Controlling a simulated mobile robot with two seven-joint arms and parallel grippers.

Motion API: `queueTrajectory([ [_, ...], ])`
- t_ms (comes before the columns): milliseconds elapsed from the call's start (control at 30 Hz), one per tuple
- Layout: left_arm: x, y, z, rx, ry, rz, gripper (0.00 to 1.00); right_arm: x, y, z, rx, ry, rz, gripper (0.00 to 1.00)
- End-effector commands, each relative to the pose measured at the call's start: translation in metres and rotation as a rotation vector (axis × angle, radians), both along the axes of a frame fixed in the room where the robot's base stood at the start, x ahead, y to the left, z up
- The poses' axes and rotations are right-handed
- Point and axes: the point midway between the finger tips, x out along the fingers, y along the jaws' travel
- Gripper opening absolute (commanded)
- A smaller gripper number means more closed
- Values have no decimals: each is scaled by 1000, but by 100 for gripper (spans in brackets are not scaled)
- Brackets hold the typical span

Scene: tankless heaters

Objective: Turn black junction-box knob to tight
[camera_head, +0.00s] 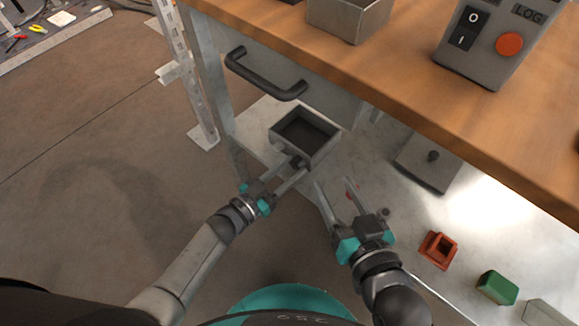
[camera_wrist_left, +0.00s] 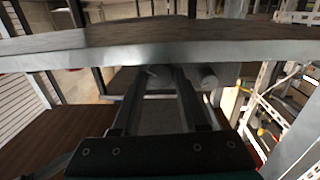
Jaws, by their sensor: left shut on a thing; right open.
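An open grey box (camera_head: 332,146) with a dark inside sits on the low shelf under the bench. A small black knob (camera_head: 297,161) shows at its near side. My left gripper (camera_head: 292,167) is shut on this knob, its fingers partly hiding it. In the left wrist view the left gripper (camera_wrist_left: 162,82) reaches below a broad grey edge, and its fingertips are too dark to tell the grip. My right gripper (camera_head: 334,188) is open and empty, right of the box.
The wooden bench top (camera_head: 390,75) overhangs the shelf, with a black handle (camera_head: 262,80) below its edge. A red block (camera_head: 438,250) and a green block (camera_head: 497,287) lie at lower right. A metal post (camera_head: 195,80) stands left. The floor at left is clear.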

Motion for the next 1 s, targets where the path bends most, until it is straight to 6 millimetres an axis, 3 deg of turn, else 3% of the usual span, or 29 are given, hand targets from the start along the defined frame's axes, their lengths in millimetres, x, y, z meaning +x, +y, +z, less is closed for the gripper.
queueTrajectory([
  [400, -1, 0, -1, 155, -109, -1, 0, 1, -4, -4, -29, 45, 0, 61],
  [900, -1, 1, -1, 172, -122, 0, 0, 1, -4, -5, -32, 50, 0, 61],
  [933, -1, 1, -1, 172, -122, 0, 44, 1, -4, -5, -32, 50, 0, 61],
  [1000, -1, 1, -1, 172, -122, 0, 52, 1, -4, -5, -32, 50, 0, 61],
])
